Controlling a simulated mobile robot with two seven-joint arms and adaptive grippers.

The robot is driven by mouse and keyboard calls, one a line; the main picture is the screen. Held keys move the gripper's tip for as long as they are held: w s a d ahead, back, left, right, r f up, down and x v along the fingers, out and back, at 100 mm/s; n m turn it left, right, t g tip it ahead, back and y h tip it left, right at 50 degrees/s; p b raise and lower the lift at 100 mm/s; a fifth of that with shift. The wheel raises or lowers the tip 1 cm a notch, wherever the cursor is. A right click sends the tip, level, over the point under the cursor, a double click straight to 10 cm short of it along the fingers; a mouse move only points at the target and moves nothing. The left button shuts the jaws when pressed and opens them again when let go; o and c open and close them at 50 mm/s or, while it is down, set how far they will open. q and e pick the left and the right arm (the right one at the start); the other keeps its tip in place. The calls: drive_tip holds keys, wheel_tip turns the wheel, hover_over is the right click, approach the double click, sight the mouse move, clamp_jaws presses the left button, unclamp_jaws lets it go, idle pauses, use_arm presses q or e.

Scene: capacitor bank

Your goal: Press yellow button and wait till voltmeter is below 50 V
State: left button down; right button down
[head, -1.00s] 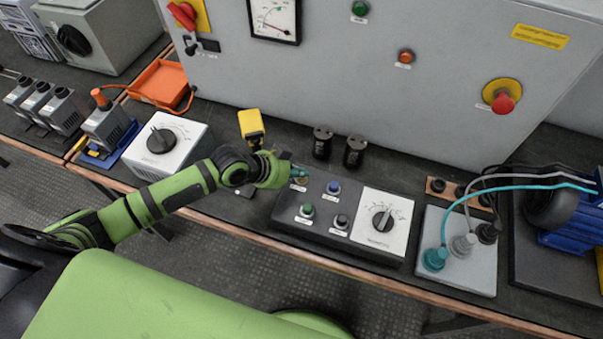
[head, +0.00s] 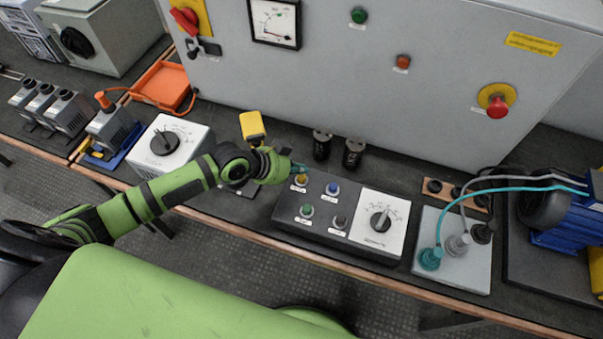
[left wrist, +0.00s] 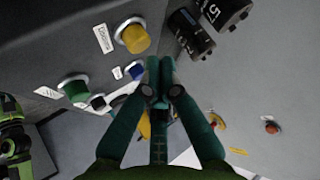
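The yellow button (head: 300,180) sits at the upper left of the dark control box (head: 345,252). It shows large in the left wrist view (left wrist: 133,38). My left gripper (head: 299,168) is just behind the button in the head view. In the left wrist view its teal fingertips (left wrist: 160,64) are together with nothing between them, to the right of the button and apart from it. The voltmeter (head: 275,22) is on the grey cabinet front. Its needle points to the lower right of the dial; the numbers are too small to read. My right gripper is not in view.
The box also carries a blue button (head: 332,188), a green button (head: 306,211), a black button (head: 340,222) and a rotary dial (head: 381,220). Two black capacitors (head: 353,153) stand close behind it. A yellow-topped device (head: 252,127) is left of the gripper.

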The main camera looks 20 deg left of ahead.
sight(299, 177)
use_arm(q)
wheel_tip(299, 177, up, 5)
drive_tip(key=p, duration=0.5)
drive_tip(key=shift+r, duration=0.1)
idle(0.6)
